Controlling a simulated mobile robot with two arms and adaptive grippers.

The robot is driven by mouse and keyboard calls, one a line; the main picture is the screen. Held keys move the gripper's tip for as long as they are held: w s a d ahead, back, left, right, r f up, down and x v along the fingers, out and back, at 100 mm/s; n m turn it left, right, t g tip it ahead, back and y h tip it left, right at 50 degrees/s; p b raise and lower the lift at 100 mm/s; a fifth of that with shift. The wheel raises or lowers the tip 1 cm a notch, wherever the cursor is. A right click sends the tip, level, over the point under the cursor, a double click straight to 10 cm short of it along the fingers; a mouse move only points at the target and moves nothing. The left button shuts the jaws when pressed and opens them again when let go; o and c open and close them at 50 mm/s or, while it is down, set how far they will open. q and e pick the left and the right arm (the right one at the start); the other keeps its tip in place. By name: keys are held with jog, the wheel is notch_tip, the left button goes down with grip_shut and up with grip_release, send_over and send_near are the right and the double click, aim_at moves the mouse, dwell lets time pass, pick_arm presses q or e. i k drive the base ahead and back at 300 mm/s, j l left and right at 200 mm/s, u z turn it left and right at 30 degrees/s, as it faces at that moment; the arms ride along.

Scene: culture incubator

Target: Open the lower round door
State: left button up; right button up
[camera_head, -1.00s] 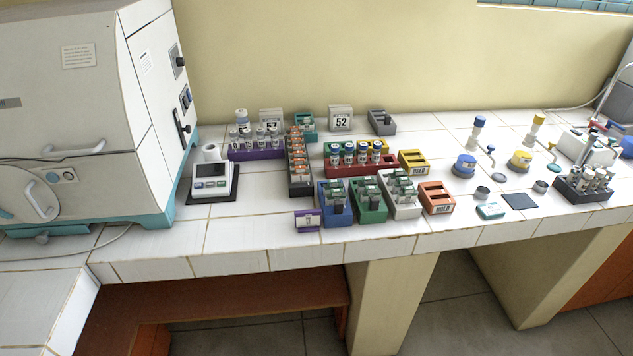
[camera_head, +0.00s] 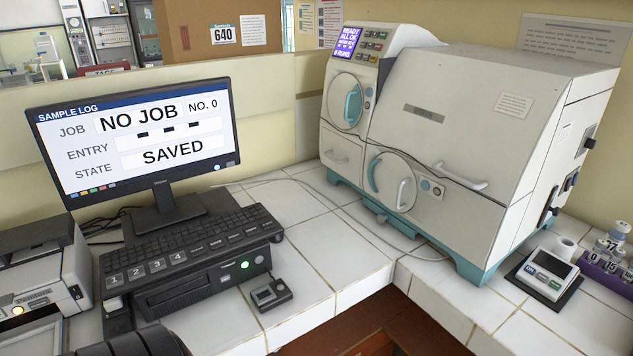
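The culture incubator (camera_head: 440,125) is a large white cabinet with a teal base on the tiled counter, right of centre. Its lower round door (camera_head: 388,192) is a white disc low on the front that looks shut. A teal curved piece (camera_head: 374,174) lies on its left side and a white bar handle (camera_head: 403,195) on its right. The upper round door (camera_head: 344,101), with a teal handle (camera_head: 353,104), sits higher on the left and also looks shut.
A monitor (camera_head: 140,139) and keyboard unit (camera_head: 195,250) stand on the left counter, with a small dark device (camera_head: 270,294) beside them. A thin cable crosses the tiles before the incubator. A small meter (camera_head: 545,274) stands at right. The inner corner tiles are mostly clear.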

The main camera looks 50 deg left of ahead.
aim_at(393, 179)
jog(key=u, duration=1.05)
